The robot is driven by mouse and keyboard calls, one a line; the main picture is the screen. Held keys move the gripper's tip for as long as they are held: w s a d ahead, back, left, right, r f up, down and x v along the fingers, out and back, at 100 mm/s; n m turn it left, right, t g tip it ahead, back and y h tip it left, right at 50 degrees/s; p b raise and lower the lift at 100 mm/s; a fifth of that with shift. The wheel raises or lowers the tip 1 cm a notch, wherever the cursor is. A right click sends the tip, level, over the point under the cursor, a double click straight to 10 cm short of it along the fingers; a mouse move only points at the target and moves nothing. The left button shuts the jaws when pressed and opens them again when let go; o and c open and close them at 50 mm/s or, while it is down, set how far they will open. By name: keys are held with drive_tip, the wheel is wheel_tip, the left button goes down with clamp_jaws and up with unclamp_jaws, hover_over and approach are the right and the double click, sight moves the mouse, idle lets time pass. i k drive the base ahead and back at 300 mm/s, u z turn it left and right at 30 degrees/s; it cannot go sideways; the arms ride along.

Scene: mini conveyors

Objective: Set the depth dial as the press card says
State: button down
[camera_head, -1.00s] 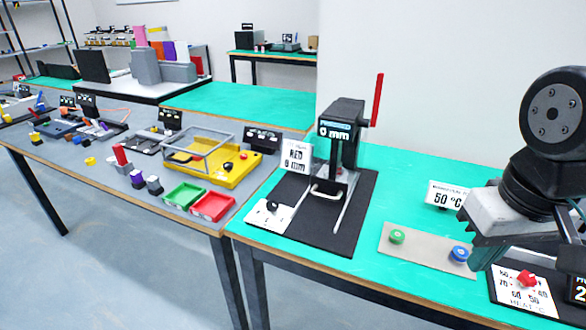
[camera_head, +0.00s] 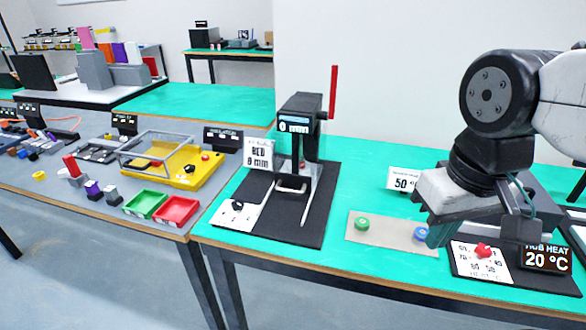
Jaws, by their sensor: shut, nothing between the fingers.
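The press (camera_head: 299,122) is black with a red lever (camera_head: 333,92) and a small screen reading "0 mm". The press card (camera_head: 258,154) is white and stands at its left; its lower line looks like "8 mm", but the text is too small to be sure. The depth dial (camera_head: 238,205) is a black knob on a white plate (camera_head: 228,217) at the press's front left. My gripper (camera_head: 436,234) is shut and empty, pointing down at the right beside the blue knob, well away from the depth dial. Its fingertips are partly hard to make out.
A grey plate (camera_head: 385,235) bears a green knob (camera_head: 361,223) and a blue knob (camera_head: 421,234). A red heat dial (camera_head: 483,250) with a "20 °C" screen (camera_head: 546,259) lies at the right. A "50 °C" card (camera_head: 403,179) stands behind. Red (camera_head: 177,211) and green trays lie on the left table.

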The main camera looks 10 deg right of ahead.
sight(237, 205)
drive_tip(key=u, duration=0.35)
drive_tip(key=k, duration=0.5)
drive_tip(key=u, duration=1.1)
drive_tip(key=i, duration=0.6)
drive_tip(key=z, duration=0.65)
drive_tip(key=i, duration=0.4)
drive_tip(key=z, duration=0.5)
